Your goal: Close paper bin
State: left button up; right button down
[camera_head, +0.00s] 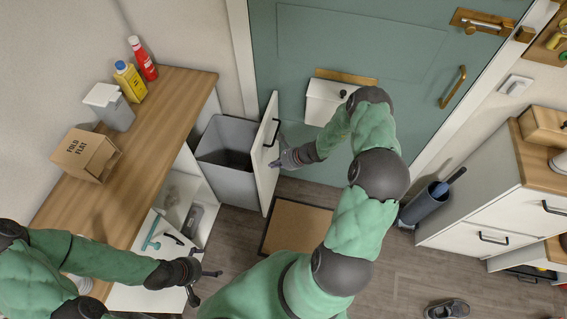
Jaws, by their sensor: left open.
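The paper bin (229,180) is a grey, open-topped bin, pulled out from the wooden-topped cabinet. Its white front panel (264,172) stands upright on its right side and carries a dark handle (271,134). My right gripper (278,160) is at the outer face of this panel, below the handle. I cannot tell whether it touches the panel or whether its fingers are apart. My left gripper (206,286) is open and empty, low at the left, in front of the cabinet and well below the bin in the picture.
The wooden counter (150,142) carries a cardboard box (82,153), a grey container (108,105) and bottles. A lower cabinet compartment (180,205) is open beside the bin. A doormat (293,226) lies on the floor. A green door, dark umbrella stand (424,204) and drawers are right.

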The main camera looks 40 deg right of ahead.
aim_at(260, 164)
pick_arm(q)
jog(key=shift+f, duration=0.15)
pick_arm(e)
jog(key=shift+w+a+r, duration=0.15)
jog(key=shift+w+a, duration=0.8)
jog(key=shift+w, duration=0.3)
